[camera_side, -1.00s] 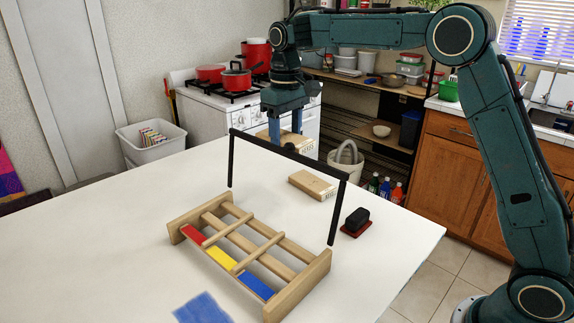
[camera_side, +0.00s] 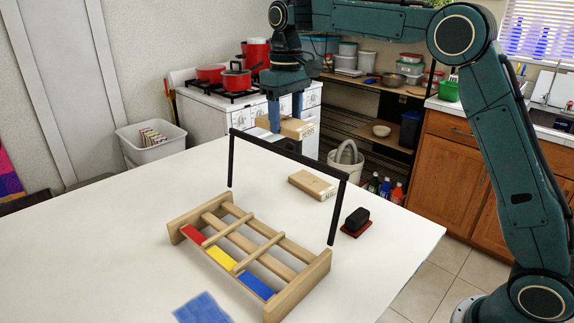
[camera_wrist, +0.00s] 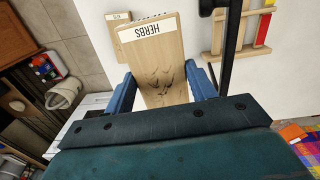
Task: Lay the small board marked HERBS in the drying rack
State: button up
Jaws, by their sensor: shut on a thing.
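My gripper (camera_side: 285,110) is shut on a small wooden board (camera_side: 294,128). In the wrist view the board (camera_wrist: 165,70) sits between the two blue fingers (camera_wrist: 160,90), and its white label reads HERBS. The board is held above the table, behind the black bar frame. The wooden drying rack (camera_side: 322,265) stands on the table in front of the frame, with red, yellow and blue patches between its rails. Part of the rack (camera_wrist: 216,38) shows at the top right of the wrist view.
A black bar frame (camera_side: 232,160) stands between the board and the rack. A second wooden board (camera_side: 312,184) lies on the table, beside a black block on a dark red base (camera_side: 356,222). A blue cloth (camera_side: 202,309) lies at the front edge. The table's left side is clear.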

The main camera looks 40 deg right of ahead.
jog(key=shift+r, duration=0.15)
dwell(0.5)
jog(key=shift+r, duration=2.2)
jog(key=shift+a+r, duration=0.15)
jog(key=shift+a, duration=0.15)
jog(key=s+a+n, duration=0.3)
jog(key=a+n, duration=0.6)
jog(key=a, duration=0.1)
jog(key=n, duration=0.9)
send_over(246, 241)
notch_tip(246, 241, down, 11)
jog(key=shift+f, duration=0.45)
jog(key=shift+f, duration=0.15)
jog(key=shift+f, duration=2.8)
